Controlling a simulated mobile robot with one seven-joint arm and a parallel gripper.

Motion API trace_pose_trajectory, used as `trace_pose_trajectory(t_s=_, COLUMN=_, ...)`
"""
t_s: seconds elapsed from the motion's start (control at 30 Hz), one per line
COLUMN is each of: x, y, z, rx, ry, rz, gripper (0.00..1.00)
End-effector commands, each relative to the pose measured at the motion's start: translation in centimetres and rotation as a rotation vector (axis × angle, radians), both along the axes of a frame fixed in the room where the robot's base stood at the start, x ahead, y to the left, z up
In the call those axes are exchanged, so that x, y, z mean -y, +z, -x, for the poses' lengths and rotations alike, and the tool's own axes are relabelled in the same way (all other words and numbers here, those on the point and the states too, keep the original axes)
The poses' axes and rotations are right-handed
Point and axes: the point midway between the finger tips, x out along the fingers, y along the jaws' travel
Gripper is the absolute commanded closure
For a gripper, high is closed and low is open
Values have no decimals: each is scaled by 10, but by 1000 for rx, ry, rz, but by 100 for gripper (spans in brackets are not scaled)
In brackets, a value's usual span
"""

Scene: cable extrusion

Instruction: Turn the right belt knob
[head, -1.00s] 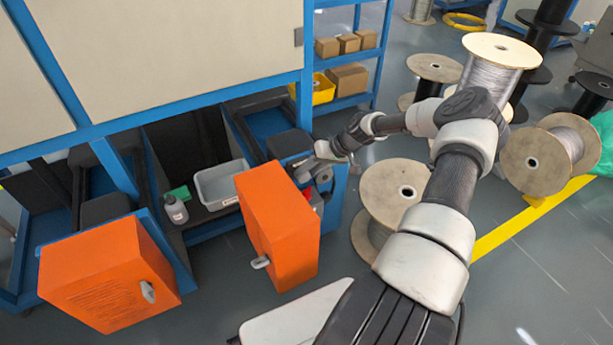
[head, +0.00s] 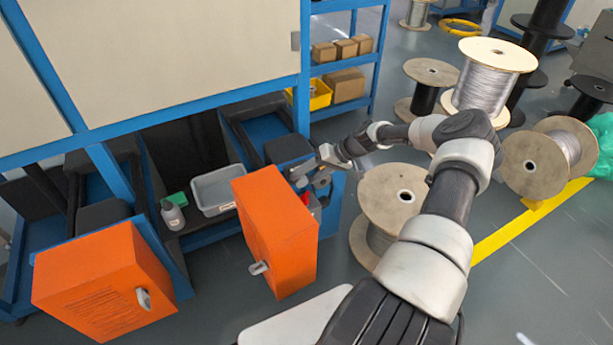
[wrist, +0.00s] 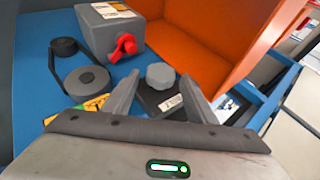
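In the wrist view a round grey knob (wrist: 160,76) sits on a dark block with a white label. My gripper (wrist: 160,82) is open, with one finger at each side of this knob in the picture. Gaps show between fingers and knob; I cannot tell how far they reach down. A red knob (wrist: 126,45) sits on a grey box (wrist: 112,28) farther up and left. In the head view my gripper (head: 308,173) is behind the right orange box (head: 275,230), and the grey knob is hidden there.
A belt-like black part with two round discs (wrist: 86,80) lies on the blue surface (wrist: 35,60). A left orange box (head: 95,285), a grey bin (head: 217,188) and wooden spools (head: 392,195) are around my arm.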

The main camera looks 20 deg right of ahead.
Motion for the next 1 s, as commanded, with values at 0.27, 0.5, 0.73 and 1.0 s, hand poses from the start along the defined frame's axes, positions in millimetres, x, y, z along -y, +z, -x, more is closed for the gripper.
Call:
trace_pose_trajectory(t_s=0.27, x=1, y=1, z=1, rx=-1, ry=1, rz=0, gripper=49)
trace_pose_trajectory(t_s=0.5, x=20, y=25, z=12, rx=0, ry=-3, rz=2, gripper=49)
trace_pose_trajectory(t_s=0.73, x=55, y=66, z=32, rx=0, ry=-2, rz=3, gripper=49)
trace_pose_trajectory(t_s=1.0, x=90, y=106, z=54, rx=0, ry=-2, rz=3, gripper=49)
